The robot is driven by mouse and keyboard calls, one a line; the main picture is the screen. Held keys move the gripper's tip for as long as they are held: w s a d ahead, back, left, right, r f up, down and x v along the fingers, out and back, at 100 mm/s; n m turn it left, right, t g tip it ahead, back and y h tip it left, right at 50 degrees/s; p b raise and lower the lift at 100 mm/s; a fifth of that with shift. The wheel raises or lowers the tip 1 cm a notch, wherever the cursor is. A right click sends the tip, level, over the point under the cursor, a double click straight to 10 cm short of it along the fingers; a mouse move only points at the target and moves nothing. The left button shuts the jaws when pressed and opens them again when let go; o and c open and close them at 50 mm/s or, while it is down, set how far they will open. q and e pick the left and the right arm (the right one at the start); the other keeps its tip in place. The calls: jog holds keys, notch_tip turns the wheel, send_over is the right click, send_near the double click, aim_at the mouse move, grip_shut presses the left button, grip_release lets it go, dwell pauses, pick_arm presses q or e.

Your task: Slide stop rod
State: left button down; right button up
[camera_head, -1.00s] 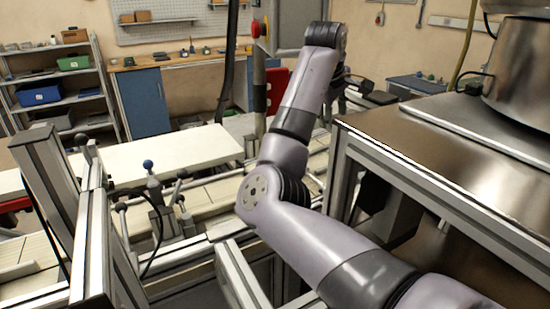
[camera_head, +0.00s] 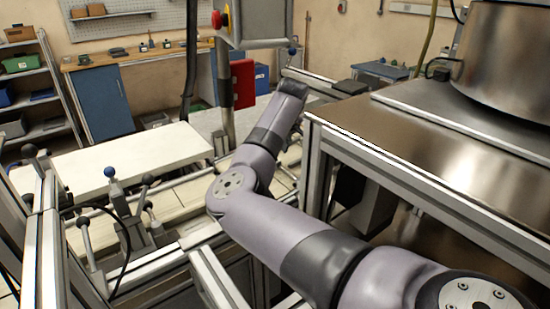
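My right arm (camera_head: 275,220) comes in from the lower right and reaches forward over the machine frame. Its wrist end (camera_head: 290,90) is near the picture's middle, and no fingers show beyond it. My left gripper is not in view. A metal rod with a blue knob (camera_head: 109,172) stands upright on the frame at the left. Dark-knobbed rods stand near it, one at the far left (camera_head: 30,150) and one just right of it (camera_head: 148,179). I cannot tell which of these, if any, is the stop rod.
A long white board (camera_head: 130,160) lies on the rails at the left. A steel-topped machine table (camera_head: 430,150) with a large drum (camera_head: 510,60) stands at the right, close to my arm. A control box on a post (camera_head: 260,20) with a red button (camera_head: 219,19) stands behind.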

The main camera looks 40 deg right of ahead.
jog(key=shift+x, duration=2.35)
grip_shut()
